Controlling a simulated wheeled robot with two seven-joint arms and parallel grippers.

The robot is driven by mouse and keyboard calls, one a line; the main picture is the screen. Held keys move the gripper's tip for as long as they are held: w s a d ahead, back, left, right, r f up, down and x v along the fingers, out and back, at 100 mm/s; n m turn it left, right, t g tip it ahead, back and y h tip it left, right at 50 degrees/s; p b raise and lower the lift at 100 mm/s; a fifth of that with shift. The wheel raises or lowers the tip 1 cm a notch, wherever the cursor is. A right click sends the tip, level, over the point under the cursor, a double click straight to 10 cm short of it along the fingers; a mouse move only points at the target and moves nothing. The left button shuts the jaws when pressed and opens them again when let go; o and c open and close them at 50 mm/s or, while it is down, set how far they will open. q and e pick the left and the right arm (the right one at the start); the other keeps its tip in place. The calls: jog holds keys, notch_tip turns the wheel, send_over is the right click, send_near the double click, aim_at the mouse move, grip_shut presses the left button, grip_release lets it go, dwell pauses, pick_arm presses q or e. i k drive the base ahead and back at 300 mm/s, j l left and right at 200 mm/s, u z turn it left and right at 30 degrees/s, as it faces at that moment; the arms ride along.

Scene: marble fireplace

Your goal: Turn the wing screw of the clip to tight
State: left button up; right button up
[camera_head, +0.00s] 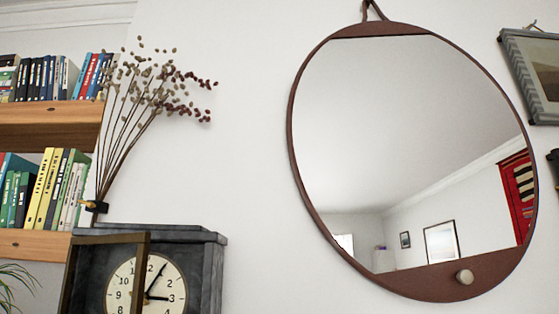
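A small dark piece (96,206) is around the base of the dried stems, just above the clock's top at the left. It has a small yellowish spot; it may be the clip, but it is too small to tell. I cannot make out a wing screw on it. Neither of my grippers is in view.
A dark mantel clock (205,270) stands at the lower left, with a brown frame (143,275) partly across its dial. Dried stems (130,125) rise above it. Bookshelves (50,113) are at the left. A round mirror (400,150) hangs at the right, beside a picture (535,75).

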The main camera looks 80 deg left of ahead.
aim_at(90, 205)
jog(key=l+u, duration=0.1)
jog(key=u, duration=0.85)
jog(key=l+u, duration=0.1)
jog(key=u, duration=0.75)
jog(key=j+u, duration=0.1)
jog(key=u, duration=0.65)
jog(key=i+u, duration=0.1)
jog(key=u, duration=0.3)
jog(key=k+u, duration=0.1)
jog(key=u, duration=0.6)
